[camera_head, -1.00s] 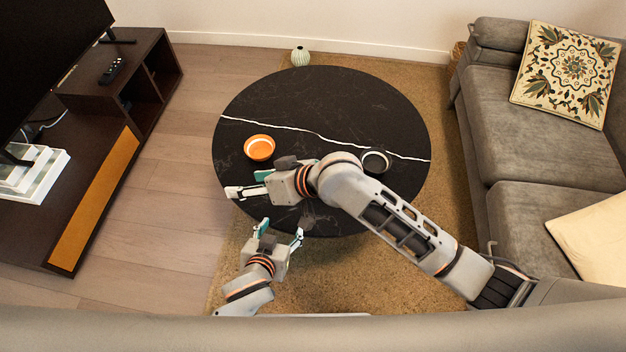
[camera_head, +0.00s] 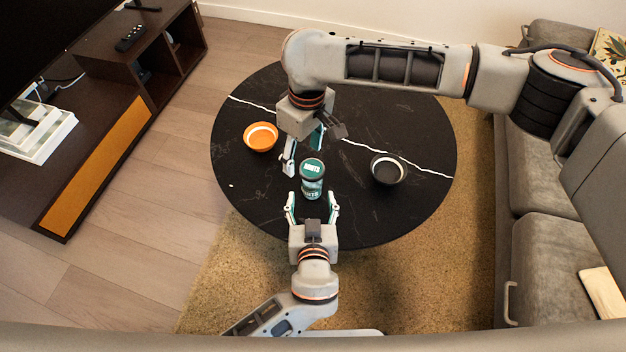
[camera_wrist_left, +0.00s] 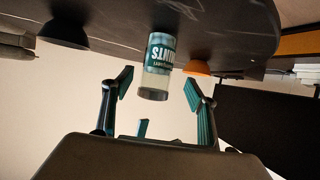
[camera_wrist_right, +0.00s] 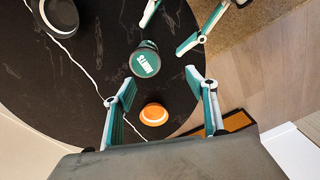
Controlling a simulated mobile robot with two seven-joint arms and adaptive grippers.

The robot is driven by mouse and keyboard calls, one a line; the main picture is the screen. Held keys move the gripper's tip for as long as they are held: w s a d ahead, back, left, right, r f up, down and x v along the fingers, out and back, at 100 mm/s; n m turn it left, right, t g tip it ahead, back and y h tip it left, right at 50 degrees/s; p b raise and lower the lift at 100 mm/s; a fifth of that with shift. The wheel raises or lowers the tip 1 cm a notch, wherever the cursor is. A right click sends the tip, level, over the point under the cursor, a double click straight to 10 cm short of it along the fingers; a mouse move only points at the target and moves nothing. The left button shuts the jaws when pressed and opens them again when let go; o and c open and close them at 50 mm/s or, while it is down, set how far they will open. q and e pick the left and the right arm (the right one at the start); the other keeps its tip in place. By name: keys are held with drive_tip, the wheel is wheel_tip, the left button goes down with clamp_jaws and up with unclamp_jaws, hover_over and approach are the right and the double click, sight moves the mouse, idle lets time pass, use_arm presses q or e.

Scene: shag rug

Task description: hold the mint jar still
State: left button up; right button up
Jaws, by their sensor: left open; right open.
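The mint jar (camera_head: 312,180), with a teal lid and a "MINTS" label, stands upright on the round black table (camera_head: 250,190). It also shows in the left wrist view (camera_wrist_left: 157,68), upside down there, and from above in the right wrist view (camera_wrist_right: 145,60). My left gripper (camera_head: 312,203) is open at the jar's near side, its fingers apart to either side with the jar just beyond the tips. My right gripper (camera_head: 304,155) is open and points down just behind and above the jar. Neither gripper is shut on the jar.
An orange bowl (camera_head: 261,137) sits left of the jar and a black bowl (camera_head: 387,169) sits right of it. A dark TV cabinet (camera_head: 110,130) stands at the left, a grey sofa (camera_head: 545,240) at the right. The table's front right is clear.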

sight(312, 187)
use_arm(q)
drive_tip(key=shift+w+d, duration=0.2)
drive_tip(key=shift+d, duration=0.1)
use_arm(e)
drive_tip(key=shift+w+d+r+h, duration=0.2)
drive_tip(key=shift+w+d, duration=0.15)
drive_tip(key=shift+d, duration=0.15)
drive_tip(key=shift+w+d+r+h, duration=0.1)
drive_tip(key=shift+w+d+h, duration=0.1)
drive_tip(key=shift+w+d, duration=0.25)
use_arm(q)
drive_tip(key=shift+w+r, duration=0.1)
drive_tip(key=shift+w, duration=0.15)
use_arm(e)
drive_tip(key=shift+d, duration=0.15)
use_arm(q)
drive_tip(key=shift+x, duration=3.7)
use_arm(e)
drive_tip(key=shift+s, duration=0.1)
use_arm(q)
drive_tip(key=shift+a, duration=0.1)
